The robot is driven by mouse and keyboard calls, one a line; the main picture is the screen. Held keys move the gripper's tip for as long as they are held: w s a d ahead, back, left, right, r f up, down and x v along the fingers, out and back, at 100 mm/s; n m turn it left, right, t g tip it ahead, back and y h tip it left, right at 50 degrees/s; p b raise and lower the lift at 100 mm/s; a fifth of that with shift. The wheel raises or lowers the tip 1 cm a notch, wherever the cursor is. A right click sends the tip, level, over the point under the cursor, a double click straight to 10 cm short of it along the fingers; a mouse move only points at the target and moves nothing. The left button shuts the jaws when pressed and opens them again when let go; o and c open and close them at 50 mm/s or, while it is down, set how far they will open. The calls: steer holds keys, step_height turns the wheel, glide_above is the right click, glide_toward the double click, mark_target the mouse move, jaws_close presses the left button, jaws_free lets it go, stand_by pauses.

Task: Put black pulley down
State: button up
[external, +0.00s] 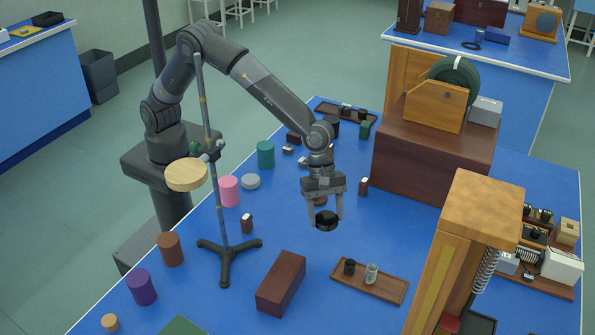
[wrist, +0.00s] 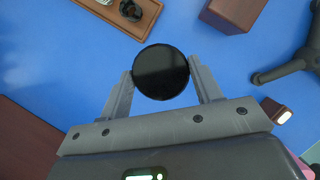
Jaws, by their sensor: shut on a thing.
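The black pulley (external: 326,221) is a dark round disc held between the fingers of my gripper (external: 325,213). In the external view it is over the middle of the blue bench, apparently above the surface. In the wrist view the pulley (wrist: 160,72) shows face-on, with a gripper finger (wrist: 164,88) pressed on each side. Blue bench top shows around it. The exact height of the pulley over the bench is hard to tell.
A brown block (external: 281,283) and a wooden tray (external: 384,287) with two small items stand in front. A tripod stand (external: 226,245) is at left, a large brown box (external: 428,160) behind right, and a wooden tower (external: 482,212) at right. Bare blue bench lies between them.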

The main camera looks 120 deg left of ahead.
steer(key=s+d, duration=0.9)
steer(key=s, duration=0.2)
glide_above(313, 250)
steer(key=s, duration=0.1)
steer(key=f, duration=0.4)
steer(key=a+f, duration=0.1)
steer(key=f, duration=0.1)
steer(key=shift+s+f, duration=0.1)
steer(key=shift+f, duration=2.15)
steer(key=shift+f, duration=0.15)
steer(key=o, duration=1)
